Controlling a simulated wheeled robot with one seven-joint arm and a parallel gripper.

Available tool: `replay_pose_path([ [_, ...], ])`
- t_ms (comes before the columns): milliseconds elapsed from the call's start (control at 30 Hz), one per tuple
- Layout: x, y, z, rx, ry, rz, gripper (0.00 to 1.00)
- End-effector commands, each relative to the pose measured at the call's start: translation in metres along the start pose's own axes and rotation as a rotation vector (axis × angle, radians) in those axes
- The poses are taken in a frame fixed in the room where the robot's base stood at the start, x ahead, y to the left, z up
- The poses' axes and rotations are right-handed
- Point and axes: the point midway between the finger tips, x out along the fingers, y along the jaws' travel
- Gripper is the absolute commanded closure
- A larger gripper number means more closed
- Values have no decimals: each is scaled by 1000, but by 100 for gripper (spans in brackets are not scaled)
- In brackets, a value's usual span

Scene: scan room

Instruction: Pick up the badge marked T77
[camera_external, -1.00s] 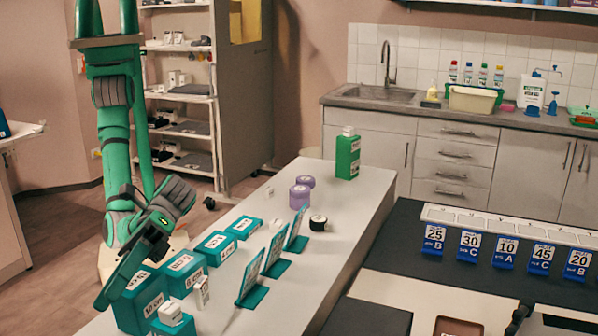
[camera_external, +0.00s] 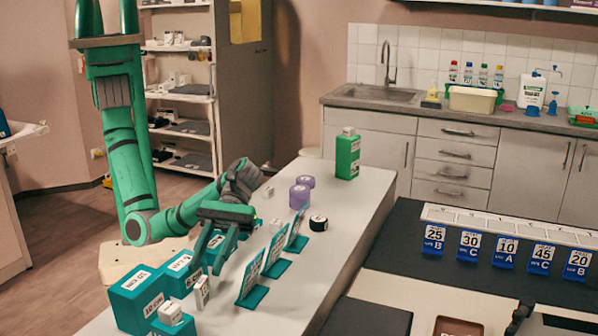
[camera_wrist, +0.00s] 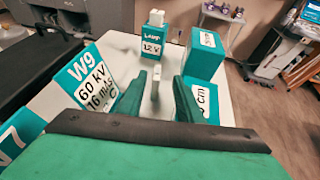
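No badge legibly marked T77 shows. Several teal-backed cards stand in a row on the white counter in the external view, the nearest card (camera_external: 250,280), the middle card (camera_external: 275,254) and the far card (camera_external: 296,232); their text is too small to read. In the wrist view one card (camera_wrist: 98,82) reads W9, 60 kV, 16 mAs, C. Another card (camera_wrist: 18,135) at the lower left is cut off and shows a 7.
Teal boxes (camera_external: 140,298) stand left of my gripper. A LAMP 12 V box (camera_wrist: 153,45) carries a white cube. Blue labelled badges (camera_external: 505,252) line the dark table. The counter right of the cards is clear.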

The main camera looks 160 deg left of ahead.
Motion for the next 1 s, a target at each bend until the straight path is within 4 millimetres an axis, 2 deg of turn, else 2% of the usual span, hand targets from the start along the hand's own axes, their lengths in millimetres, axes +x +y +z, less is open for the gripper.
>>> replay_pose_path([
  [133, 11, 1, 0, 1, 0, -1, 67],
  [400, 48, 4, 0, 1, 0, -4, 67],
  [533, 55, 4, 0, 2, -1, -2, 67],
  [733, 55, 5, 0, 2, -1, -1, 67],
  [767, 55, 5, 0, 2, -1, 0, 70],
  [900, 55, 5, 0, 2, -1, 0, 100],
  [1000, 55, 5, 0, 2, -1, 0, 100],
])
